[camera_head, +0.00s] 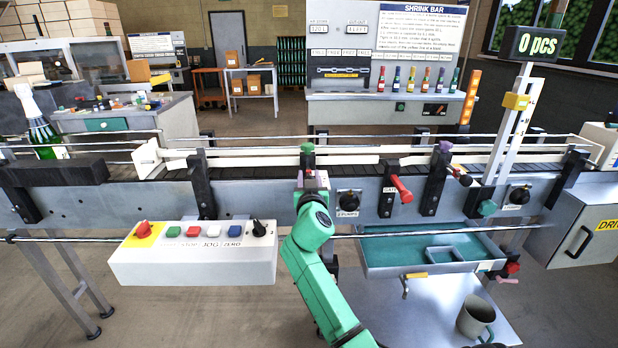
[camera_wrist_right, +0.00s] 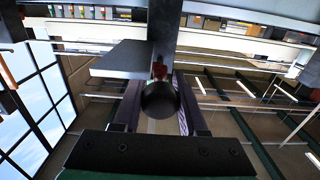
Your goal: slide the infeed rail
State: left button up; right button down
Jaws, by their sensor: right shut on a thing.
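The cream guide rail (camera_head: 245,161) runs lengthwise above the dark conveyor, its flared end (camera_head: 147,158) at the left. A dark upright bracket with a green knob (camera_head: 307,148) on top stands at the rail's middle. My right gripper (camera_head: 311,181) is at the front of the conveyor, just below that green knob. In the right wrist view its two fingers (camera_wrist_right: 160,112) are shut on a dark round knob (camera_wrist_right: 160,98), with a small red part behind it. In the head view the gripped knob is hidden by my gripper and arm. My left gripper is not in view.
A control box (camera_head: 192,262) with buttons sticks out at the front left. A red handle (camera_head: 401,188) and a purple-knobbed bracket (camera_head: 437,176) are to the right of my gripper. A teal-lined tray (camera_head: 385,266) and a mug (camera_head: 474,318) are lower right. A green bottle (camera_head: 42,130) stands far left.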

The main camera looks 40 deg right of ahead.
jog(key=shift+v, duration=1.2)
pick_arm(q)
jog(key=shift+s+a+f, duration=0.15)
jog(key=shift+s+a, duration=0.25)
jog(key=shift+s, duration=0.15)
pick_arm(e)
jog(key=shift+w, duration=0.15)
jog(key=shift+c, duration=2.3)
grip_release()
jog(key=shift+d, duration=0.1)
pick_arm(q)
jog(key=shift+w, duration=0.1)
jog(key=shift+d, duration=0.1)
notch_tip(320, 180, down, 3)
jog(key=b, duration=0.2)
jog(key=shift+b, duration=0.4)
pick_arm(e)
jog(key=v, duration=1.4)
